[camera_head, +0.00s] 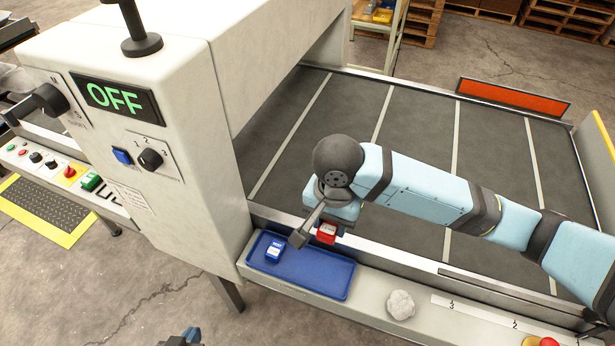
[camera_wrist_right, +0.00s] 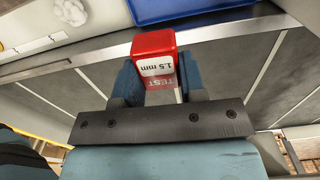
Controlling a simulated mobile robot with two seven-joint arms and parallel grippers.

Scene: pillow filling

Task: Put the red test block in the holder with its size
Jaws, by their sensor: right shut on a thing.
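The red test block (camera_head: 327,232) is held at the near edge of the dark conveyor, just beyond the blue tray. In the right wrist view the block (camera_wrist_right: 152,45) shows a white label reading "1.5 mm" and "TEST". My right gripper (camera_wrist_right: 160,80) is shut on it, a blue finger on each side. In the head view my right gripper (camera_head: 328,226) is partly hidden by its own wrist. Part of my left gripper (camera_head: 184,338) shows at the bottom edge; its jaws cannot be made out. I cannot make out a holder marked with a size.
A machine housing with an "OFF" display (camera_head: 117,97) stands left.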

